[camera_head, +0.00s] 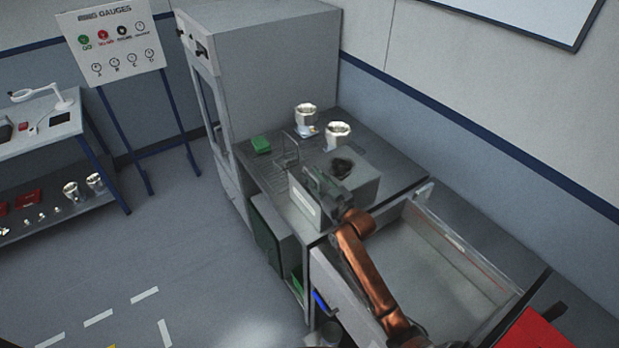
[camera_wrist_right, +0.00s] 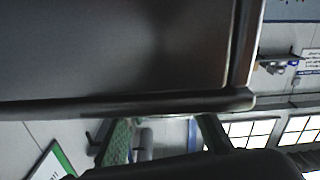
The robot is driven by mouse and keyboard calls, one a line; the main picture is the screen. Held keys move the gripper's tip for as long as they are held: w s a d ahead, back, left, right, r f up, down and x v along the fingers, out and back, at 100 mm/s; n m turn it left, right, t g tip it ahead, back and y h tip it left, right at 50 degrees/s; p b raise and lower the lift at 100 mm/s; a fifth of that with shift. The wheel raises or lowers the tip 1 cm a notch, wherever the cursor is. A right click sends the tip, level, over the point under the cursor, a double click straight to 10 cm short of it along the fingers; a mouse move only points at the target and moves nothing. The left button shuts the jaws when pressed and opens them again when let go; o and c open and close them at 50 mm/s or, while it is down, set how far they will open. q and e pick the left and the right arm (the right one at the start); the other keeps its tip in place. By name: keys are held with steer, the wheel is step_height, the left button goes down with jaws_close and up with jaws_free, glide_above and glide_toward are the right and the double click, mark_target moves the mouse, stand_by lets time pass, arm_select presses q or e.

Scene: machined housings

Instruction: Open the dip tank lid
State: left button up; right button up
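The dip tank appears to be the grey box (camera_head: 366,184) on the steel bench, with a pale label on its front. A dark patch shows on its top; I cannot tell whether it is an opening or a shadow. My right gripper (camera_head: 322,188) is at the front of this box, at the end of the copper arm, and partly hides it. In the right wrist view, a large dark grey panel (camera_wrist_right: 120,50) with a rounded lower edge fills the top, perhaps the lid. The right gripper's fingers (camera_wrist_right: 163,138) stand apart below that edge; contact is unclear. My left gripper is out of view.
Two shiny metal housings (camera_head: 338,134) stand behind the box. A green block (camera_head: 261,144) lies at the bench's left. A tall grey cabinet (camera_head: 265,70) stands behind left. An open, clear-walled basin (camera_head: 440,255) lies right of the box. The floor at left is free.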

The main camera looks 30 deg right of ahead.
steer(key=shift+c, duration=0.4)
jaws_close()
